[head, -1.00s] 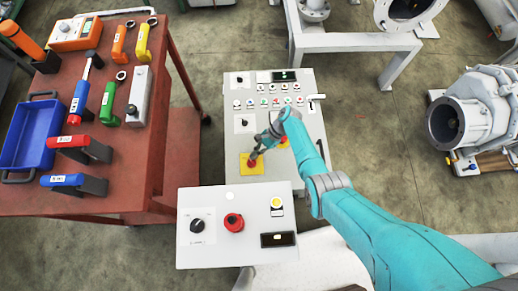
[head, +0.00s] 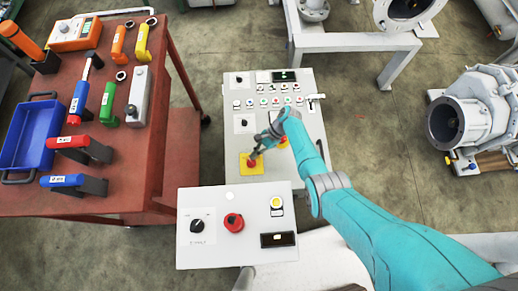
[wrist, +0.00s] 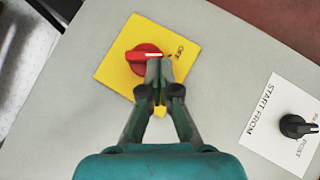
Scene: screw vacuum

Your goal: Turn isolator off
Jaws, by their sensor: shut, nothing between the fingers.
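The isolator is a red rotary knob (wrist: 146,57) on a yellow square plate (wrist: 112,71) set in a grey panel. In the head view the knob (head: 251,162) and its yellow plate (head: 245,169) sit at the lower left of the tall control panel (head: 233,134). The white mark on the knob points right in the wrist view, toward lettering partly hidden by my fingers. My gripper (wrist: 159,72) is shut and empty, its fingertips at the knob's lower right edge. I cannot tell whether they touch it. In the head view my gripper (head: 256,154) is beside the knob.
A black selector (wrist: 296,126) labelled start from lies right of the plate in the wrist view. A nearer box (head: 207,259) has a red button (head: 233,222) and a black selector (head: 197,226). A red tool table (head: 150,190) stands left.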

